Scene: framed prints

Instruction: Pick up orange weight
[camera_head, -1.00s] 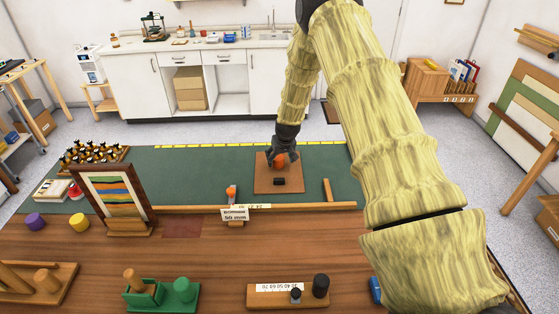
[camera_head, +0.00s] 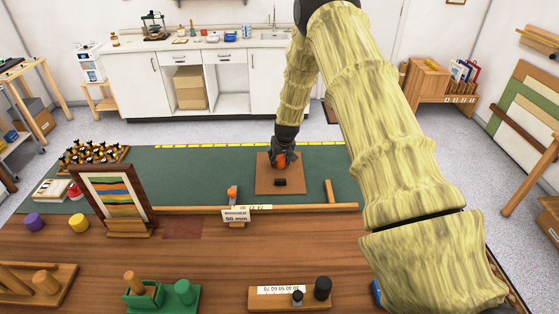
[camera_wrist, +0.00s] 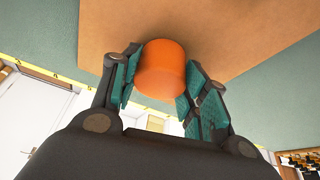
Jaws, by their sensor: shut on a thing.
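The orange weight (camera_wrist: 160,70) is a short orange cylinder. It sits between the two teal-padded fingers of my gripper (camera_wrist: 155,88) in the wrist view, and the fingers are shut on it. In the head view the orange weight (camera_head: 281,161) shows only in part below my gripper (camera_head: 282,158), which hides the rest. They are over the far part of a brown square board (camera_head: 292,183) on the green mat. I cannot tell whether the weight touches the board.
A wooden strip (camera_head: 328,191) is to the right. A framed striped print (camera_head: 116,200) stands at the left. The green mat (camera_head: 200,170) is clear left of the board.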

